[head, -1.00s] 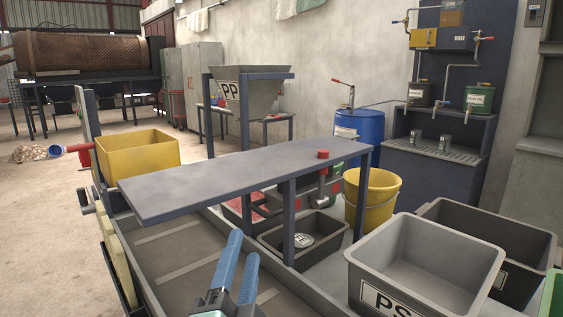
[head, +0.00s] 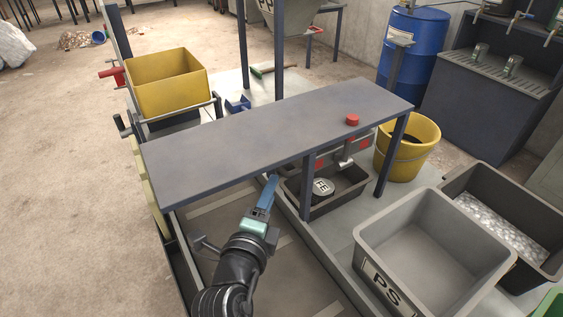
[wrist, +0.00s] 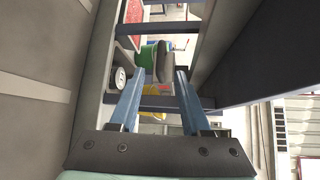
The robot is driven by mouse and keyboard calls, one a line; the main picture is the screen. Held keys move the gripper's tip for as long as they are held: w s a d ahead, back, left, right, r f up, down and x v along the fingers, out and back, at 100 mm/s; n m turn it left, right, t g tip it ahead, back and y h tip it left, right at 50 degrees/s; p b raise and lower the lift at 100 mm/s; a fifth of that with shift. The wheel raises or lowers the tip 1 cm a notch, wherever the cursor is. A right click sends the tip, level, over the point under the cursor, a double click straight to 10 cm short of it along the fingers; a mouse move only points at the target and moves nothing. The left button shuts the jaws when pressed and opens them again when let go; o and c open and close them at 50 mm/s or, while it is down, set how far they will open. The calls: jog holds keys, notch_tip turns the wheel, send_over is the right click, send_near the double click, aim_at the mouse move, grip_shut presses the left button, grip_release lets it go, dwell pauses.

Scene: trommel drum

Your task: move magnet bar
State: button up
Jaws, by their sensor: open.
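What looks like the magnet bar (head: 337,153), a grey bar with red patches and a short grey handle, is under the dark grey table top, above the dark bin marked PE. The table top hides part of it. My gripper (head: 269,184), with blue fingers, is at the table's near edge, left of the bar and apart from it. In the wrist view my gripper (wrist: 160,77) is open, with nothing held between its fingers. A dark grey rounded part shows beyond the fingertips there; I cannot tell whether it belongs to the bar.
The table top (head: 240,137) and its leg (head: 307,188) stand close to my gripper. The PE bin (head: 346,184) is below the bar. A yellow bucket (head: 405,158), a grey PS bin (head: 432,248) and a dark bin (head: 515,200) lie to the right. A yellow box (head: 168,82) stands left.

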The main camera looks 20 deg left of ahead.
aim_at(280, 169)
jog(key=w, duration=0.3)
jog(key=w+p, duration=0.1)
jog(key=w, duration=0.2)
jog(key=w+a+f, duration=0.1)
jog(key=w, duration=0.2)
jog(key=shift+f, duration=0.1)
grip_shut()
jog(key=shift+a, duration=0.1)
dwell(1.2)
